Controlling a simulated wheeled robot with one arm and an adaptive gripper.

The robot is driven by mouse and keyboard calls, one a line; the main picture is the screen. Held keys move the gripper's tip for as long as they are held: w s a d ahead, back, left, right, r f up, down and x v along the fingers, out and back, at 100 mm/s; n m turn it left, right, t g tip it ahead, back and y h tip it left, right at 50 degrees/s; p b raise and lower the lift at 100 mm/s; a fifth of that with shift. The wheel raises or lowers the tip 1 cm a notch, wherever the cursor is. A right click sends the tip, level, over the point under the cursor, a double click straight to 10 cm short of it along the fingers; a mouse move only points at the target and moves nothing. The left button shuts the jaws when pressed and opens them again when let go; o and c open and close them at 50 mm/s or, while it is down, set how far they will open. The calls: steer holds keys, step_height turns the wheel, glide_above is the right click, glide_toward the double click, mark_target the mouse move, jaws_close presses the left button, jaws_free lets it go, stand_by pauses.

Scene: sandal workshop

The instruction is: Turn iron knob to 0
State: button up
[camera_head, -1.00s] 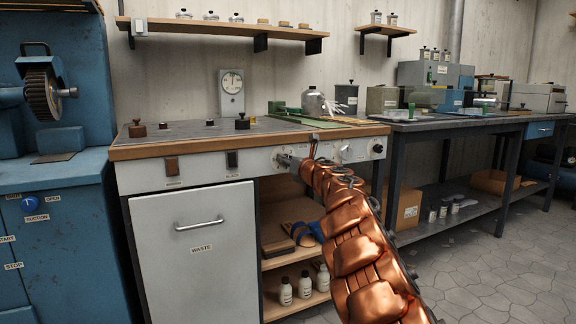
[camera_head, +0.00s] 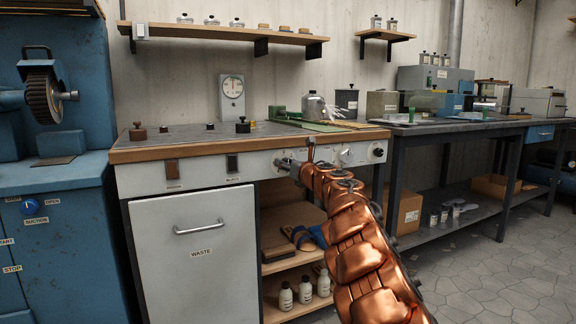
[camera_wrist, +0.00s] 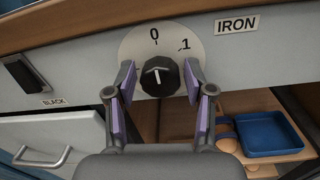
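The iron knob (camera_wrist: 160,77) is black with a white mark, on a round plate (camera_wrist: 135,45) marked 0 and 1, beside the IRON label (camera_wrist: 237,24). The 0 is above the knob and the 1 is up and to its right. The white mark looks roughly upright, below the 0; its exact angle is hard to read. My gripper (camera_wrist: 160,80) has one finger on each side of the knob. A gap shows at the left finger; the right finger is very close, and contact is unclear. In the head view my gripper (camera_head: 283,163) is at the bench front, hiding the knob.
The workbench's wooden edge (camera_head: 200,148) runs above the panel. A black switch (camera_wrist: 25,74) with a BLACK label is left of the knob. The WASTE door (camera_head: 195,225) is below left. Open shelves with a blue tray (camera_wrist: 268,130) are below right.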

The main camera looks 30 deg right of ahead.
steer(key=shift+o, duration=0.5)
steer(key=shift+s, duration=0.15)
steer(key=s, duration=1.1)
steer(key=shift+s+a, duration=0.25)
steer(key=shift+s, duration=0.1)
stand_by(0.5)
